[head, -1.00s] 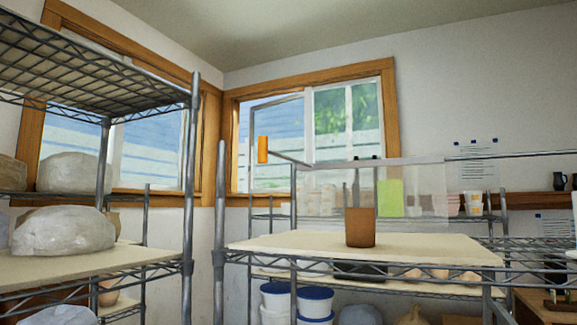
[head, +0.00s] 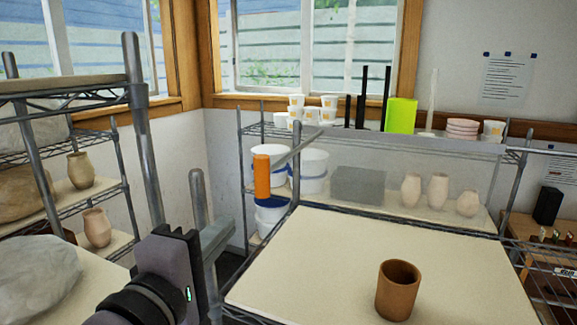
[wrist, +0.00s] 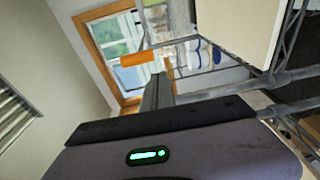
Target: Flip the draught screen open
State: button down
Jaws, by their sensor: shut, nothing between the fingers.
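The draught screen (head: 400,150) is a clear, faintly visible panel upright along the back of the cream shelf board. An orange handle (head: 262,176) sits at the end of a grey bar at the screen's left end. The handle also shows in the wrist view (wrist: 138,59). My gripper (wrist: 157,82) is shut and empty, its grey fingers pointing toward the handle but apart from it. In the head view my gripper (head: 220,236) is at lower left, below and left of the handle, beside the shelf's front left post.
A brown cup (head: 397,292) stands on the shelf board (head: 300,265). Metal posts (head: 198,195) rise close to my gripper. Behind the screen are white buckets (head: 314,172), pale vases (head: 438,190) and a green block (head: 399,115). A left rack holds wrapped clay (head: 40,278).

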jog(key=shift+s+a+r, duration=0.2)
jog(key=shift+a+r, duration=0.15)
jog(key=shift+r, duration=0.1)
jog(key=p+x, duration=0.2)
jog(key=x, duration=0.8)
jog(key=shift+p, duration=0.3)
